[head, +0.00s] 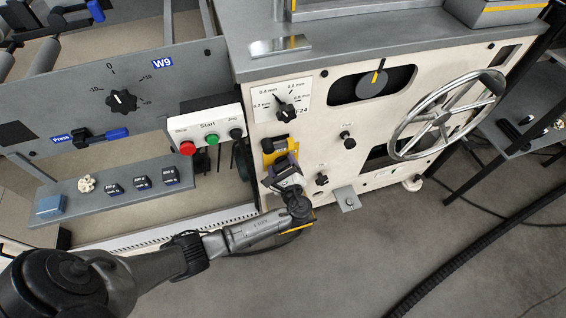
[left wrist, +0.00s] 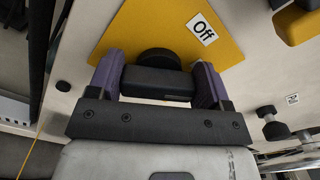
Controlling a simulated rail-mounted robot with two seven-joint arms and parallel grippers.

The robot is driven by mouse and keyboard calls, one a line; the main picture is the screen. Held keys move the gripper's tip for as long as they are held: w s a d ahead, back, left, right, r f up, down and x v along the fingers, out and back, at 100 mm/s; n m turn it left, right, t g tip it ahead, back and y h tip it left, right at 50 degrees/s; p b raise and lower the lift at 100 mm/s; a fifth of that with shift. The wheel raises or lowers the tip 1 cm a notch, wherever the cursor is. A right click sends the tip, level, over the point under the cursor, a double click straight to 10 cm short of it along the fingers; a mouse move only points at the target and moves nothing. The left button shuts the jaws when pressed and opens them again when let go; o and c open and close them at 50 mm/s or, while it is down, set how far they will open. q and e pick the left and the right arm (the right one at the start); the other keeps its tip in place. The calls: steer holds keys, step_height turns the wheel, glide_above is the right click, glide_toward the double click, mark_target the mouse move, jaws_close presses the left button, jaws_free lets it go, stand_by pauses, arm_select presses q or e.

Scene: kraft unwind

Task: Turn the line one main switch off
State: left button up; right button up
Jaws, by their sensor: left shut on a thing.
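The main switch has a yellow plate (left wrist: 130,35) on the cream machine front, with a white "Off" label (left wrist: 202,30) on it. Its black handle (left wrist: 157,82) lies between the two purple fingers of my left gripper (left wrist: 158,78), which is shut on it. The handle lies crosswise in the left wrist view, with a round black hub behind it. In the head view my left gripper (head: 286,174) is at the machine's left front, covering most of the switch; part of the yellow plate (head: 269,159) shows. Which line the switch belongs to is not readable. My right gripper is not in view.
A yellow and black part (head: 280,144) sits just above the switch. A button box (head: 207,133) is to the left and a thickness dial (head: 285,110) above. Small black knobs (head: 321,179) and a large handwheel (head: 438,118) are to the right. The floor in front is open.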

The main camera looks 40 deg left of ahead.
arm_select(q)
steer(key=n, duration=0.3)
steer(key=shift+f, duration=0.1)
steer(key=n, duration=0.2)
steer(key=shift+s+a+f+n+b, duration=0.1)
steer(key=shift+f+n+b, duration=0.05)
steer(key=shift+n+b, duration=0.2)
steer(key=n+b, duration=0.1)
steer(key=n, duration=0.2)
steer(key=shift+f+n+b, duration=0.1)
steer(key=shift+n+b, duration=0.25)
steer(key=shift+b, duration=0.05)
steer(key=shift+n+b, duration=0.45)
steer(key=shift+n, duration=0.75)
steer(key=o, duration=0.9)
